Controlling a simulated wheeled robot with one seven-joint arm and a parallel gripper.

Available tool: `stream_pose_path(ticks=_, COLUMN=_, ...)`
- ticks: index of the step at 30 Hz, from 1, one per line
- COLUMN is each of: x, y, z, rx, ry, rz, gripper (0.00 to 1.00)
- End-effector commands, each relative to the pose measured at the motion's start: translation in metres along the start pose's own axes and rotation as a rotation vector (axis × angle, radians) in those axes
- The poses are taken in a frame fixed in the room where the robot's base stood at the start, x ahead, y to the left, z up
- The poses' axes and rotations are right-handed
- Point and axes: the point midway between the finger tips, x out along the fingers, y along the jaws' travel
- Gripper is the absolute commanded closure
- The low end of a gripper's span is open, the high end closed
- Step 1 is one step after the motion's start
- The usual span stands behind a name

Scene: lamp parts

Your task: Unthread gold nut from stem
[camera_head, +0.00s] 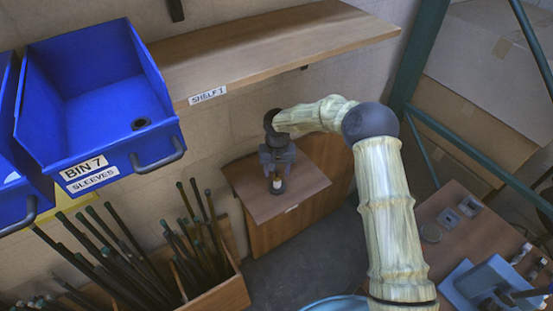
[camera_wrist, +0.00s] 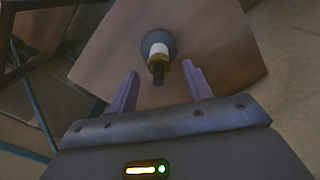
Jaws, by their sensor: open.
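In the wrist view the gold nut (camera_wrist: 160,67) sits near the end of a dark stem (camera_wrist: 158,80). A white sleeve (camera_wrist: 158,49) is behind the nut, and a dark round base (camera_wrist: 157,40) stands on the wooden table. My gripper (camera_wrist: 160,82) is open, with one finger on each side of the stem and nut, apart from both. In the head view my gripper (camera_head: 277,170) is above the small wooden table, over the white sleeve (camera_head: 277,181) and dark base (camera_head: 277,188). The nut is hidden there by the gripper.
The small wooden table top (camera_head: 310,180) is otherwise clear. A wooden shelf (camera_head: 270,45) labelled SHELF 1 is on the wall above. A blue bin (camera_head: 95,80) labelled BIN 7 SLEEVES is at upper left. A crate of dark rods (camera_head: 232,285) stands at lower left.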

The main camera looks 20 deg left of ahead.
Motion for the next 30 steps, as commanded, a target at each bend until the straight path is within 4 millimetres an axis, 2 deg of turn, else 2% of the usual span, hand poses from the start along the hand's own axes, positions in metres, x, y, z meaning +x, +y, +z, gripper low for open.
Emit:
stream_pose_path(ticks=10, x=0.0058, y=-0.0002, z=-0.0002, rx=0.000, ry=0.002, rz=0.000, gripper=0.50)
stream_pose_path(ticks=11, x=0.0058, y=-0.0002, z=-0.0002, rx=0.000, ry=0.001, rz=0.000, gripper=0.54)
stream_pose_path(ticks=15, x=0.0056, y=-0.0001, z=-0.0001, rx=0.000, ry=0.001, rz=0.000, gripper=0.81)
stream_pose_path(ticks=18, x=0.0055, y=-0.0002, z=-0.0001, rx=0.000, ry=0.001, rz=0.000, gripper=0.98)
stream_pose_path(ticks=19, x=0.0055, y=-0.0002, z=-0.0001, rx=0.000, ry=0.001, rz=0.000, gripper=0.78)
stream_pose_path(ticks=22, x=0.0054, y=-0.0002, z=-0.0001, rx=0.000, ry=0.001, rz=0.000, gripper=0.98)
stream_pose_path(ticks=23, x=0.0054, y=-0.0002, z=-0.0001, rx=0.000, ry=0.001, rz=0.000, gripper=1.00)
stream_pose_path(ticks=30, x=0.0046, y=-0.0010, z=0.0001, rx=-0.105, ry=0.002, rz=0.000, gripper=1.00)
